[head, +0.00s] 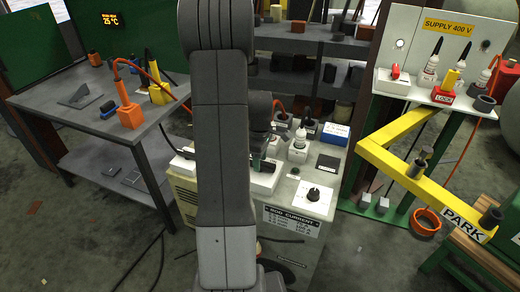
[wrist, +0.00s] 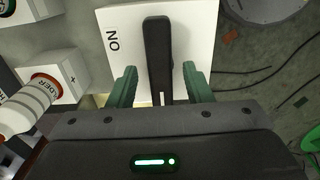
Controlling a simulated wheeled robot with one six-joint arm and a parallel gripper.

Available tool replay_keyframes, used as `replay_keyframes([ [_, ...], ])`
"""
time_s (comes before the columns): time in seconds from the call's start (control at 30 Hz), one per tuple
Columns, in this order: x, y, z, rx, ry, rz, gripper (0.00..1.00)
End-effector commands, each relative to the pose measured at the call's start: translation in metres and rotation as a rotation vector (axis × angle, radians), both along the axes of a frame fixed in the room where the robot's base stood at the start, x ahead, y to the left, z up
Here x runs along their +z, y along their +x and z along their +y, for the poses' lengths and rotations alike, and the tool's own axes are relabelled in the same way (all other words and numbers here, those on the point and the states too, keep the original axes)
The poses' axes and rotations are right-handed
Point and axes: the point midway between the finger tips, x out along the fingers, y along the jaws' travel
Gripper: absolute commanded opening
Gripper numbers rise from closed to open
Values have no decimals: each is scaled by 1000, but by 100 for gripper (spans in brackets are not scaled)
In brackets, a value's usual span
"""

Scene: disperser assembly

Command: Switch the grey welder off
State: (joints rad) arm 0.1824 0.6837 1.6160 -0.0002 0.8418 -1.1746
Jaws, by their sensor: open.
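The grey welder (head: 300,210) stands in the middle of the head view, with a light top panel and a "ROD CURRENT" label on its front. My arm hides part of it. In the wrist view a black switch lever (wrist: 157,35) lies over a white plate (wrist: 195,30). The letters "ON" (wrist: 112,40) are printed on the plate, left of the lever. My gripper (wrist: 159,72) is open, with one green finger on each side of the lever. Small gaps show between the fingers and the lever. In the head view my gripper is mostly hidden behind my arm.
A black dial (head: 314,193) and a white connector (head: 299,145) are on the welder top. In the wrist view a white terminal block (wrist: 62,75) with a plug is close left. A yellow "PARK" bracket (head: 410,175) stands right; a grey table (head: 75,112) stands left.

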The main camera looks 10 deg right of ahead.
Motion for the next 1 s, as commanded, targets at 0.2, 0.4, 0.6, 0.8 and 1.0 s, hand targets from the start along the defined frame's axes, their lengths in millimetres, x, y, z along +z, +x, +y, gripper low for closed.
replay_keyframes([
  [0.2, 37, 1, 0, 0, -2, -6, 45],
  [0.4, 85, 1, 0, 0, -1, -7, 45],
  [0.6, 119, 1, 0, 1, -1, -3, 45],
  [0.8, 133, 0, 0, 1, -1, -1, 45],
  [1.0, 134, 0, 0, 1, -1, -1, 45],
])
